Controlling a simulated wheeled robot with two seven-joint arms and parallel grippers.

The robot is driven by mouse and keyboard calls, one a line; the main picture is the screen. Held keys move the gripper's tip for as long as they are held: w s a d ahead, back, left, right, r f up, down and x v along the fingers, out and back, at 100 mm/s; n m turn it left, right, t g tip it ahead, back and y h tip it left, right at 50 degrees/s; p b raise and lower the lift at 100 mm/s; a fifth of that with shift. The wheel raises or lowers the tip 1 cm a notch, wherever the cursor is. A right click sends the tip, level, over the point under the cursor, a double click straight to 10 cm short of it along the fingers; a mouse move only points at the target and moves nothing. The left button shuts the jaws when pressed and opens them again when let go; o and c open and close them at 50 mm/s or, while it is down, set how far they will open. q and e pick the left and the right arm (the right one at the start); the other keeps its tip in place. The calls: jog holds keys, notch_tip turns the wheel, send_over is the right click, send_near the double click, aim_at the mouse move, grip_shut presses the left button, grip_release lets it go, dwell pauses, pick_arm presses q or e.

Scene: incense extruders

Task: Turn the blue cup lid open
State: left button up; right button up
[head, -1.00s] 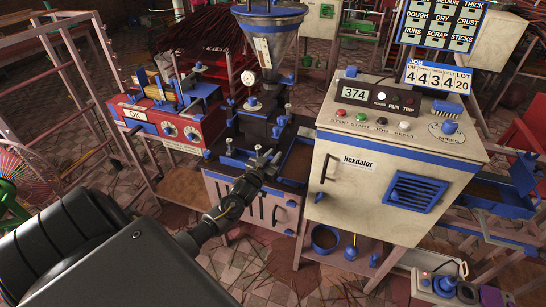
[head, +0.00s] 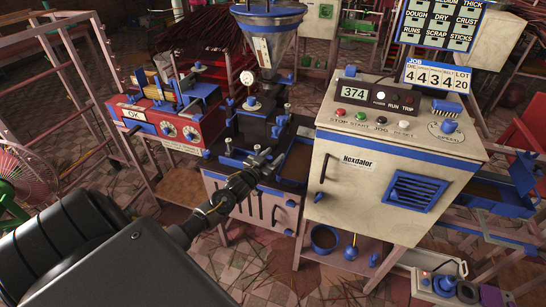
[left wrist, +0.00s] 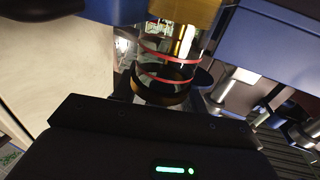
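My left gripper (head: 262,157) is low in front of the extruder (head: 262,100), just above its blue-edged tray. Its small fingertips are too small and dark to tell their opening. In the left wrist view a clear glass cup (left wrist: 166,62) with two red rings stands close beyond my dark gripper body. A brass-coloured part (left wrist: 190,12) is above it, and a dark round base is below. The gripper body hides the lower part of that area. No blue cup lid can be made out clearly in either view. My right gripper is not in view.
A cream cabinet (head: 380,155) with buttons and a blue vent stands right of my left gripper. A red control box (head: 165,120) is to the left. A steel hopper (head: 270,28) rises above. A blue machine body (left wrist: 275,35) is close at right in the left wrist view.

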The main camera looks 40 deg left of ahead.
pick_arm(q)
jog(key=shift+s, duration=0.1)
jog(key=s, duration=1)
jog(key=shift+s+d+b, duration=0.25)
jog(key=shift+d+b, duration=0.05)
jog(key=shift+b, duration=0.15)
jog(key=s+d+f+g, duration=0.1)
jog(key=s+f+g, duration=0.25)
jog(key=f, duration=0.65)
jog(key=s+d+f+g, duration=0.2)
jog(key=s+f, duration=0.3)
jog(key=f, duration=0.6)
jog(key=s+d+f+g, duration=0.1)
jog(key=s+f+g, duration=0.3)
jog(key=f, duration=0.6)
jog(key=s+d+f+m+g, duration=0.1)
jog(key=s+d+f, duration=0.3)
jog(key=s, duration=0.6)
jog(key=s+d+f+m+g, duration=0.1)
jog(key=s+d+f+g, duration=0.3)
jog(key=s+f, duration=0.4)
jog(key=s+d+f+m+g+h, duration=0.1)
jog(key=s+d+f, duration=0.5)
jog(key=s, duration=0.7)
jog(key=shift+s+f+g, duration=0.15)
jog(key=shift+s+g, duration=0.2)
jog(key=shift+g, duration=0.4)
